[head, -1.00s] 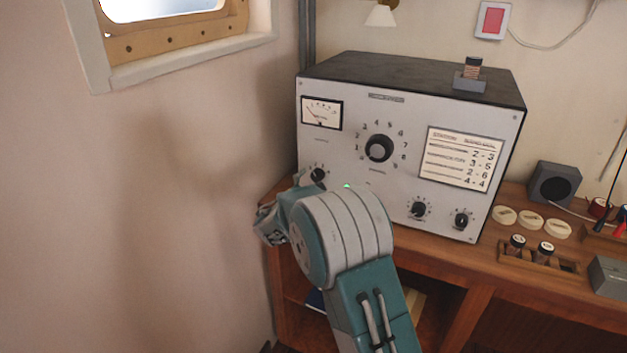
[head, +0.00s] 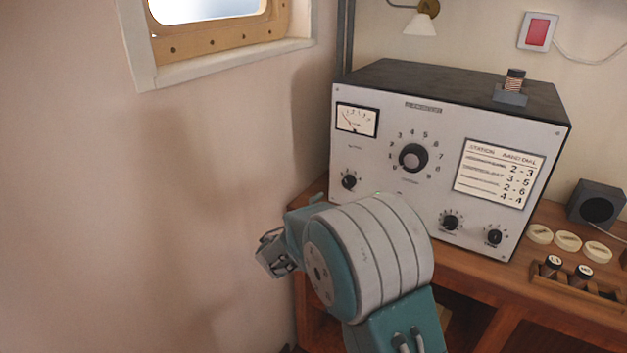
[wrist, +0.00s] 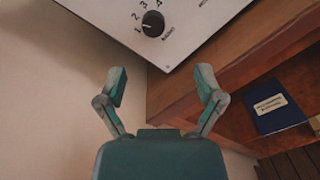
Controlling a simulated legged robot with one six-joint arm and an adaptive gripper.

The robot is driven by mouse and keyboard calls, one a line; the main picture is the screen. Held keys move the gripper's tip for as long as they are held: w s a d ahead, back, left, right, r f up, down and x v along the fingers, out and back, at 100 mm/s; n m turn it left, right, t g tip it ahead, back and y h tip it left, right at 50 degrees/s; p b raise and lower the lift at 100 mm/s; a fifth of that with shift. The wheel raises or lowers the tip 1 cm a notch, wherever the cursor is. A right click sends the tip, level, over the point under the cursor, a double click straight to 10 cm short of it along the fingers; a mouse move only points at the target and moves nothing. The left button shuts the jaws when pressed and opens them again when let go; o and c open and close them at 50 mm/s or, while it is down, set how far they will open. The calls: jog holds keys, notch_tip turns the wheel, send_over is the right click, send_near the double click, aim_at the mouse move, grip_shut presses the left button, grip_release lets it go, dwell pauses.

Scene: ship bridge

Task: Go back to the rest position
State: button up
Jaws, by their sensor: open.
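My gripper (wrist: 161,86) is open and empty in the wrist view, with its two fingers spread apart. The lower left corner of the grey radio panel lies beyond the fingertips, with a black numbered knob (wrist: 153,24) on it. In the head view my gripper (head: 272,252) is partly hidden by my teal and grey arm, left of the desk and close to the wall. The radio set (head: 440,175) stands on the desk behind my arm. The fingers do not appear to touch anything.
The wooden desk (head: 545,222) holds a small speaker (head: 597,204), several pale discs (head: 568,241) and a rack (head: 590,290) with two coils. A coil (head: 514,80) stands on the radio. A blue book (wrist: 276,105) lies on a shelf below. The pale wall (head: 80,220) bounds the left side.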

jog(key=s+d+r+m+g+y, duration=0.1)
jog(key=s+d+r+m+g, duration=0.2)
jog(key=s+d+m+g, duration=0.5)
jog(key=s+d+r+m+g, duration=0.1)
jog(key=s+d+r+m, duration=0.3)
jog(key=s, duration=0.7)
jog(key=s+a+m+y, duration=0.2)
jog(key=s+y, duration=0.3)
jog(key=s, duration=0.4)
jog(key=s+a+f+m+y, duration=0.1)
jog(key=s+a+m+y, duration=0.2)
jog(key=s, duration=0.6)
jog(key=shift+a+m+t+y, duration=0.2)
jog(key=shift+m+t+y, duration=0.1)
jog(key=shift+m+y, duration=0.75)
